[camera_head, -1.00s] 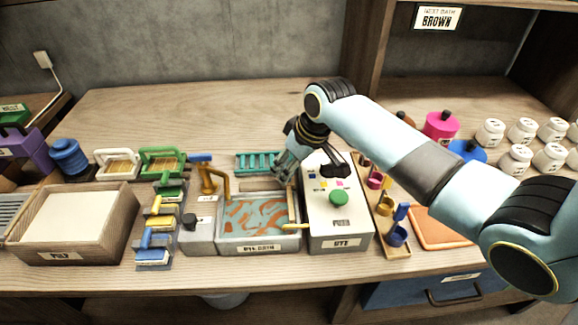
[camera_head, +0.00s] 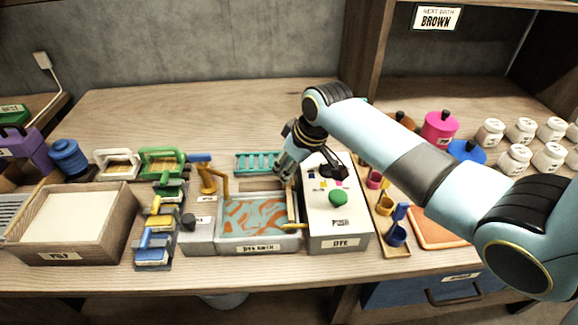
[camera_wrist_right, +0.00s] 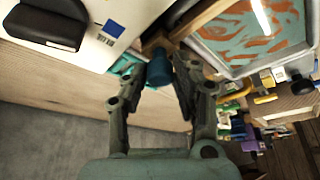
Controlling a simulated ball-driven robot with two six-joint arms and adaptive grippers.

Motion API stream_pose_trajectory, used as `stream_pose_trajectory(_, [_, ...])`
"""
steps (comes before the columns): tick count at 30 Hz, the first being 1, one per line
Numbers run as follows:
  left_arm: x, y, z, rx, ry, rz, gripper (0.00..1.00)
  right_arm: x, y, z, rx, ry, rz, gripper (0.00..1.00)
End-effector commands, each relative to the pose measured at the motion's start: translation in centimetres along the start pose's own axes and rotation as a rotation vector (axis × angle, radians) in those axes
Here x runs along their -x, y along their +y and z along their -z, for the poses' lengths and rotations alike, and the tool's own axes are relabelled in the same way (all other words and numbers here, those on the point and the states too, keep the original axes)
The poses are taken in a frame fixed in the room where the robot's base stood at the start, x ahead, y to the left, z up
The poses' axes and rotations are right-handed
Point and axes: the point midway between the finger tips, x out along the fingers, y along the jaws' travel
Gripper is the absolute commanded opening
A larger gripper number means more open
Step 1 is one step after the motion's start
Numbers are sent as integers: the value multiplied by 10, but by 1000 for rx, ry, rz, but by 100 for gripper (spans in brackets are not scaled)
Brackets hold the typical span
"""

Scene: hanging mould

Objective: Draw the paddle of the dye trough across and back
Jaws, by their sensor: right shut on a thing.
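The dye trough (camera_head: 232,246), a grey tray labelled dye bath, stands at the front middle of the bench. Its liquid is pale teal with orange swirls. A narrow wooden bar, seemingly the paddle (camera_head: 291,207), lies along its right end. My right gripper (camera_head: 284,172) is at the trough's back right corner. In the right wrist view my right gripper (camera_wrist_right: 153,80) is shut on a blue cylindrical handle (camera_wrist_right: 160,70) beside a wooden piece. The trough (camera_wrist_right: 235,68) also shows there. In the head view the fingers hide the handle. My left gripper is not in view.
The white dye box (camera_head: 340,225) with a green knob stands close against the trough's right. A brass tap (camera_head: 208,180) and small grey box (camera_head: 198,238) are at its left. A teal rack (camera_head: 258,163) lies behind. The back left bench is clear.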

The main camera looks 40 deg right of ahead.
Motion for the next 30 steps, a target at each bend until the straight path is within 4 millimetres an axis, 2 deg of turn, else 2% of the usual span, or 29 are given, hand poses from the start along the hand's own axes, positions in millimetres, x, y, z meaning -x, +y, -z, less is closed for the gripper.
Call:
stream_pose_trajectory(5, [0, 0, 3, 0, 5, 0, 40, -4, -10, 8, -3, 1, 3, 0])
stream_pose_trajectory(12, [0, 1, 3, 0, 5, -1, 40, -20, -50, 46, -3, 2, 5, 0])
stream_pose_trajectory(15, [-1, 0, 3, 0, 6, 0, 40, -24, -61, 56, -1, 0, 3, 0])
stream_pose_trajectory(27, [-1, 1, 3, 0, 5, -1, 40, -26, -68, 63, -1, 2, 4, 0])
stream_pose_trajectory(28, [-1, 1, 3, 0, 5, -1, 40, -26, -68, 63, -2, 3, 4, 31])
stream_pose_trajectory(30, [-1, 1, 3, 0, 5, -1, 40, -26, -68, 63, -2, 3, 4, 40])
